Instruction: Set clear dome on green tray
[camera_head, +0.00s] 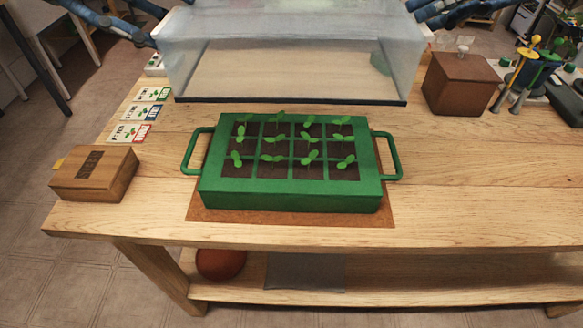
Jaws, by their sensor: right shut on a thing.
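The clear dome (290,70) is a large see-through box with a dark lower rim, at the top middle. Its near rim lies just beyond the green tray (290,199); I cannot tell how high it is off the table. The tray sits on a brown mat (300,218), has a handle at each end, and holds several seedlings in a grid of cells. It is uncovered. My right gripper (427,34) is shut on the dome's right side, its fingertips mostly hidden. My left gripper (143,40) is at the dome's left side; its jaws are unclear.
A wooden box (92,174) stands at the left of the table (480,215), with several seed packets (131,133) behind it. A brown lidded box (458,84) and a tool holder (522,75) stand at the right. The table right of the tray is clear.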

